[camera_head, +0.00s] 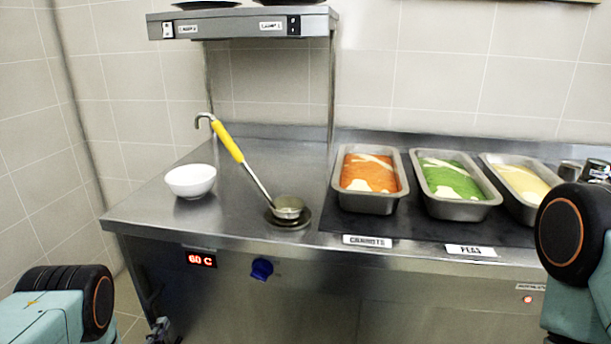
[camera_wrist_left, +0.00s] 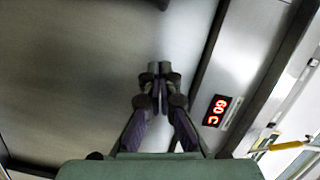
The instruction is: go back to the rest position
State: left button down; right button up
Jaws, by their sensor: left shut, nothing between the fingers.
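My left gripper (camera_head: 163,331) shows at the bottom edge of the head view, in front of the counter's front panel and below its edge. In the left wrist view my left gripper (camera_wrist_left: 160,78) has its fingertips together with nothing between them. My right gripper is out of view; only part of my right arm shows at the right. A ladle with a yellow handle (camera_head: 229,143) leans with its bowl (camera_head: 288,207) at the round burner-like well on the counter, apart from both arms.
A white bowl (camera_head: 190,181) stands at the counter's left. Pans of carrots (camera_head: 368,204), peas (camera_head: 458,211) and a pale yellow food (camera_head: 524,178) sit at the right. A shelf (camera_head: 240,24) stands above. A blue knob (camera_head: 262,269) and red 60 C display (camera_head: 202,259) mark the front panel.

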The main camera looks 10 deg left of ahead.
pick_arm(q)
jog(key=s+d+f+n+g+h, duration=0.1)
jog(key=s+d+f+n+g, duration=0.2)
jog(key=s+f+n+g, duration=0.25)
jog(key=s+d+f+n+g, duration=0.35)
jog(key=s+f, duration=0.25)
jog(key=s, duration=0.2)
jog(key=s+d+r+n+g+h, duration=0.1)
jog(key=s+d+n+g, duration=0.2)
jog(key=s, duration=0.4)
jog(key=s+d+n+g+h, duration=0.1)
jog(key=s+d+g, duration=0.1)
jog(key=s+d, duration=0.45)
jog(key=s+d+r+g, duration=0.3)
jog(key=s+r, duration=0.4)
jog(key=r, duration=0.2)
jog(key=shift+d+h, duration=0.3)
jog(key=shift+d, duration=0.05)
